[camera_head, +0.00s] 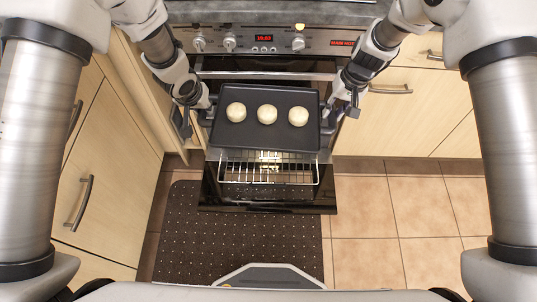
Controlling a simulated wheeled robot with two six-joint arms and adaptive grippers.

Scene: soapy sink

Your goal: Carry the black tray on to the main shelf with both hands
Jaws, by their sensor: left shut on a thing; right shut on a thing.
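The black tray (266,142) is held in the air in front of the oven (268,200), with three pale round dough pieces (267,114) in a row on it. My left gripper (203,116) is shut on the tray's left end. My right gripper (331,118) is shut on its right end. The tray looks about level. A wire rack (268,178) shows below and in front of the tray, above the opened oven door. The tray hides much of the oven's inside, and a shelf marked as the main one cannot be made out.
The oven's control panel (265,40) has knobs, a red clock and a small red-lettered display (347,43). Wooden cabinets stand on both sides, with a handled door (85,200) at left. A dark dotted mat (240,240) lies on the tiled floor.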

